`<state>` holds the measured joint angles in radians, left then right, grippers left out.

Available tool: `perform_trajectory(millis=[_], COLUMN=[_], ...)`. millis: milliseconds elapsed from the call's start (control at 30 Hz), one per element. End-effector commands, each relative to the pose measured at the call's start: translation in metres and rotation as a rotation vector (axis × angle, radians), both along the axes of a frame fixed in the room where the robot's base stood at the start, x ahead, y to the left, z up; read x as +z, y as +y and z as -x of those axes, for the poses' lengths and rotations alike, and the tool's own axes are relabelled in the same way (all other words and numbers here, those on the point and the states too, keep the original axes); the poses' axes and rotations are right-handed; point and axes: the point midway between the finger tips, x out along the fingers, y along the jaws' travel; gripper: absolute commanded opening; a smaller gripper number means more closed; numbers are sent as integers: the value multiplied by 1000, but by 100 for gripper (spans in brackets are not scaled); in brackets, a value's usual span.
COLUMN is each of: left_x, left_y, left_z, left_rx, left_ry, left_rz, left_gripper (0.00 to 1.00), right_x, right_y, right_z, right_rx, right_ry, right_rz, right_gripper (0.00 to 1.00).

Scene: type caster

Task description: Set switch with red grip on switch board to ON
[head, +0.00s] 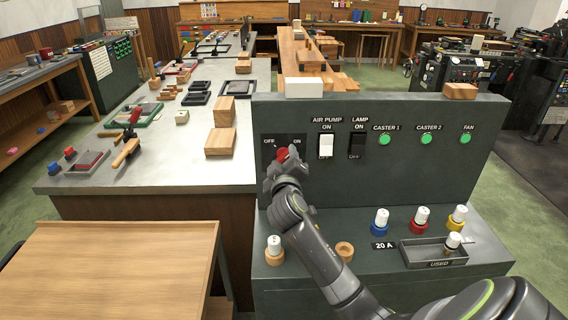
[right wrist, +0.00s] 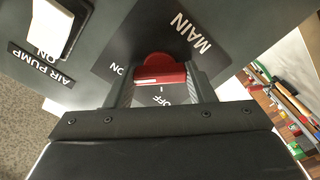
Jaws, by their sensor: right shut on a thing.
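The switch board (head: 380,185) is a dark green panel. The red grip (head: 283,154) sits on a dark plate at its left, below the OFF and ON labels. In the right wrist view the red grip (right wrist: 160,68) lies between the two fingers, with MAIN at upper right, OFF below it and a partly hidden label at left. My right gripper (head: 277,170) is shut on the red grip; its fingers (right wrist: 160,82) flank it on both sides. I cannot tell exactly where the grip points. My left gripper is not in view.
A white AIR PUMP rocker (head: 326,146) and a black LAMP rocker (head: 357,146) are right of the red grip. Several green buttons are further right. Fuses and a USED tray (head: 411,257) are on the lower ledge. A wooden table (head: 110,265) stands at left.

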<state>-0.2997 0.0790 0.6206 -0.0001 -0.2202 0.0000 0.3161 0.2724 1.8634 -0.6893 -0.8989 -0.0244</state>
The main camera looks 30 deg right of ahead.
Motion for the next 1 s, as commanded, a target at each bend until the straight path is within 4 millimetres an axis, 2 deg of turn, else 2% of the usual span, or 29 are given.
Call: perform_trajectory(millis=[600,633,767,800,1000], left_x=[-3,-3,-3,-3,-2], left_y=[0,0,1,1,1], left_z=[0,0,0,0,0], left_rx=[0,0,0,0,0], left_ry=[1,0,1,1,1], left_rz=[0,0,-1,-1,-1], left_gripper=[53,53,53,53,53], right_x=[0,0,0,0,0], right_y=[0,0,0,0,0], right_z=[0,0,0,0,0], right_rx=[0,0,0,0,1], right_ry=[-23,-23,-22,-22,-22], right_rz=[-40,-40,-39,-38,-37], right_gripper=[26,50,67,71,71])
